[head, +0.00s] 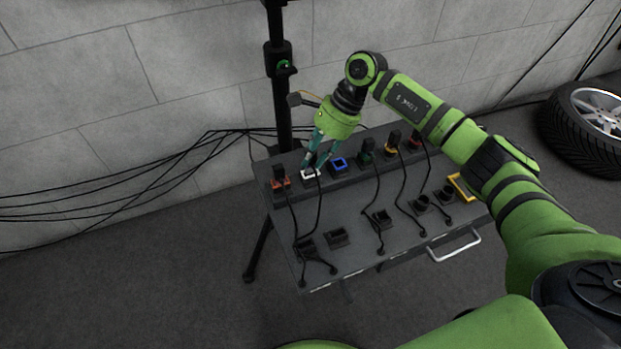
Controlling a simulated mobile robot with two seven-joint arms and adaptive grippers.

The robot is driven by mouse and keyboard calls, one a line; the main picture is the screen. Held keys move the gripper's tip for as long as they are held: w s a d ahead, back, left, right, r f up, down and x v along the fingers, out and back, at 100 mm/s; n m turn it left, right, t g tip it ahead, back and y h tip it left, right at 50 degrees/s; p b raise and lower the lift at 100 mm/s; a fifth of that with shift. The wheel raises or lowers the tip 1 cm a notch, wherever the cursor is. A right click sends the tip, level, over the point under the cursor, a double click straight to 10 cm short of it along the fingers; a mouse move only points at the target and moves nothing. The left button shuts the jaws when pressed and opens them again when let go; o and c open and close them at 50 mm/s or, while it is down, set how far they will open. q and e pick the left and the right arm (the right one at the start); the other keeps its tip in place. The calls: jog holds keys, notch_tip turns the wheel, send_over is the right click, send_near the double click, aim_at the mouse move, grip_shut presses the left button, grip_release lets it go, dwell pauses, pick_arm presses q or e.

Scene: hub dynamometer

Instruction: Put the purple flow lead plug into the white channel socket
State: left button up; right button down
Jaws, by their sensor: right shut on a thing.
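My right gripper (311,164) reaches down to the white channel socket (310,175) in the back row of the panel. Its teal fingers are shut on a small dark plug, mostly hidden between the fingertips. I cannot make out purple on this plug at this size. A black lead (321,205) runs down from there to the front of the panel. The plug is at the white-rimmed socket, but I cannot tell how deep it sits. My left gripper is not in view.
A blue-rimmed socket (339,165) is just right of the white one, apparently empty. A red-rimmed socket (281,184) with a plug is at left. Other plugged sockets (391,143) stand further right. Black holders and leads cover the front panel (350,262). A black post (280,100) rises behind.

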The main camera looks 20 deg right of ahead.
jog(key=shift+f+b, duration=0.9)
jog(key=shift+f, duration=0.15)
jog(key=c, duration=0.9)
grip_release()
jog(key=v, duration=1.2)
